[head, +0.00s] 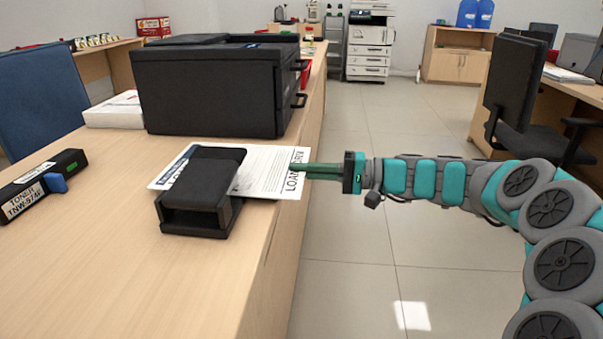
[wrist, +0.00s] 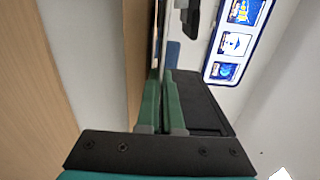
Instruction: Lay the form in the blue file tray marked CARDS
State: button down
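The form (head: 268,170), a white printed sheet with "LOAN" along its right edge, lies on the counter and reaches its right edge. A black block-like object (head: 200,192) sits over its left part and hides some of it. My gripper (head: 302,170) comes from the right at the form's right edge. Its green fingers (wrist: 162,105) are close together in the wrist view, with the sheet's thin edge (wrist: 156,45) at their tips; they look shut on it. I see no blue file tray marked CARDS in either view.
A large black printer (head: 208,90) stands behind the form, with a white box (head: 115,110) at its left. A black toner cartridge (head: 42,184) lies at the far left. The counter front is bare. Open floor (head: 365,265) and an office chair (head: 525,120) are at the right.

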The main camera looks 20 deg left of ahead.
jog(key=shift+r, duration=0.6)
jog(key=shift+f, duration=0.1)
jog(key=w+d+r+p, duration=0.1)
jog(key=d+r, duration=0.1)
jog(key=d, duration=0.5)
jog(key=w+d+r+p, duration=0.2)
jog(key=d+r, duration=0.1)
jog(key=d, duration=0.3)
jog(key=shift+w+d, duration=0.15)
jog(key=shift+d, duration=0.3)
